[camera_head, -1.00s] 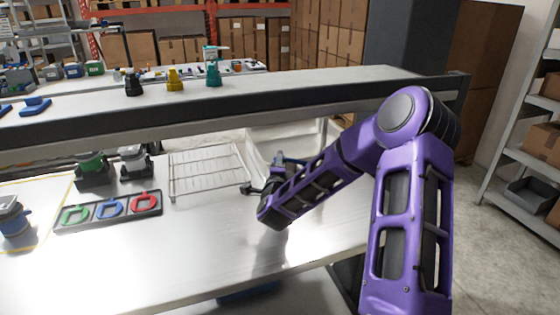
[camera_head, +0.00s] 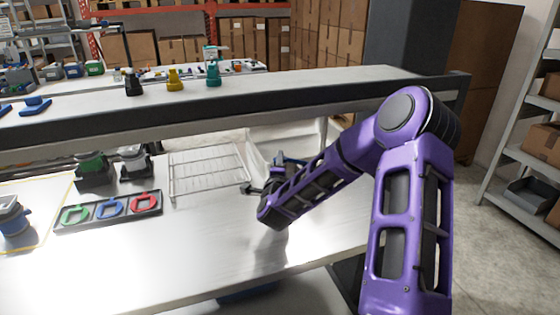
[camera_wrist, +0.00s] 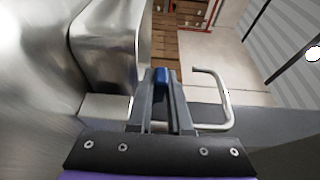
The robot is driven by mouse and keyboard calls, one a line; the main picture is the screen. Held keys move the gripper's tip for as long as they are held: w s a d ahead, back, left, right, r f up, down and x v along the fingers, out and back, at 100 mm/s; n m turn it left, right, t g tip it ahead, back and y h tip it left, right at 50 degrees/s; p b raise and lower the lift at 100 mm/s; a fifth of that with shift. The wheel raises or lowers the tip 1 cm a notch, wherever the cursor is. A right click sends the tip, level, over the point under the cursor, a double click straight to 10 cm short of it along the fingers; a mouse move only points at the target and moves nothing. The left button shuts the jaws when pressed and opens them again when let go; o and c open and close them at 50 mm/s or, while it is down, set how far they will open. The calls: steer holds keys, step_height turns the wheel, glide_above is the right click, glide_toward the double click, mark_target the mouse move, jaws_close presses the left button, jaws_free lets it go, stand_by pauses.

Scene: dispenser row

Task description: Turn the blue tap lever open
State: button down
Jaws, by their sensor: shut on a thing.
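The blue tap lever (camera_wrist: 161,75) shows as a small blue end between my fingertips in the wrist view. My gripper (camera_wrist: 161,84) is shut on it, with the two dark fingers close together on either side. Most of the lever is hidden by the fingers, so its angle and the tap under it cannot be told. In the head view my purple forearm hides most of the contact area. A blue part (camera_head: 290,160) shows just behind the forearm; I cannot tell whether it is the lever.
A shiny metal body (camera_wrist: 108,45) stands close left of my fingers, and a bent metal handle (camera_wrist: 222,95) is on the right. A wire rack (camera_head: 208,172) and a dark tray with green, blue and red rings (camera_head: 107,221) lie on the bench. A raised shelf (camera_head: 230,103) spans behind.

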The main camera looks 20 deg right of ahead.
stand_by(0.3)
steer(key=shift+w+d+r+m+g+h+b, duration=0.1)
steer(key=shift+w+m+g+h+b, duration=0.4)
steer(key=shift+m+g+h+b, duration=0.35)
steer(key=shift+w+d+f+m+g+h+b, duration=0.15)
steer(key=shift+w+m+g+h+b, duration=0.4)
steer(key=shift+h, duration=0.55)
steer(key=shift+w+d+r+m+g+h+b, duration=0.15)
steer(key=shift+w+m+g+h+b, duration=0.35)
steer(key=shift+m+h+b, duration=0.4)
steer(key=c, duration=0.8)
jaws_free()
steer(key=shift+c, duration=0.2)
steer(key=shift+a, duration=0.15)
steer(key=v, duration=1.7)
steer(key=shift+s, duration=0.15)
